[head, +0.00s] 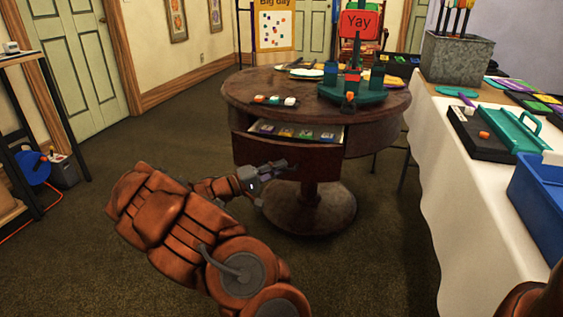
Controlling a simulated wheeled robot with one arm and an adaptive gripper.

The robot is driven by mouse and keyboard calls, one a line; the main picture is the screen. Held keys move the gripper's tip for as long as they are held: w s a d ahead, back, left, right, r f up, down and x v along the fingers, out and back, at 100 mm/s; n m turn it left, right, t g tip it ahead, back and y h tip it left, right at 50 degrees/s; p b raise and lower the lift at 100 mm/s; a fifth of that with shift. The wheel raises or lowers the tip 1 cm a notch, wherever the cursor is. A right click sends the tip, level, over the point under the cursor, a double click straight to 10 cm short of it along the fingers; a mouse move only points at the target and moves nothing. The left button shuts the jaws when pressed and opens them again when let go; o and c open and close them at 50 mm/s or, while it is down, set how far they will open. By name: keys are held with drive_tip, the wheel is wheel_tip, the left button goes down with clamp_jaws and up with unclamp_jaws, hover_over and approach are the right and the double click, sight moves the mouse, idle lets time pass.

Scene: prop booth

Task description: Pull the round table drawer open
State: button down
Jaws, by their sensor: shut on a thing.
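The round table (240,95) is dark wood on a pedestal with a wide round foot. Its drawer (318,163) faces me and stands partly pulled out, with several coloured items visible inside behind its front panel. My gripper (282,167) is at the drawer's front panel, left of its middle, reached from the left by my arm. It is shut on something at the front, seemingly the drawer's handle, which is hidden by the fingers.
A long table with a white cloth (445,190) stands close on the right, bearing a blue bin (540,205) and a metal planter (455,58). The table top holds a teal stand (352,93) and small blocks.

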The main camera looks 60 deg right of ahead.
drive_tip(key=s+a+b, duration=0.1)
drive_tip(key=s+a, duration=0.2)
drive_tip(key=a, duration=1)
drive_tip(key=shift+s+a, duration=0.25)
drive_tip(key=shift+s, duration=0.15)
drive_tip(key=c, duration=1.2)
unclamp_jaws()
drive_tip(key=shift+w+a, duration=0.1)
drive_tip(key=v, duration=1.1)
drive_tip(key=shift+w+a+f, duration=0.15)
drive_tip(key=shift+w+a, duration=0.05)
drive_tip(key=shift+a, duration=0.15)
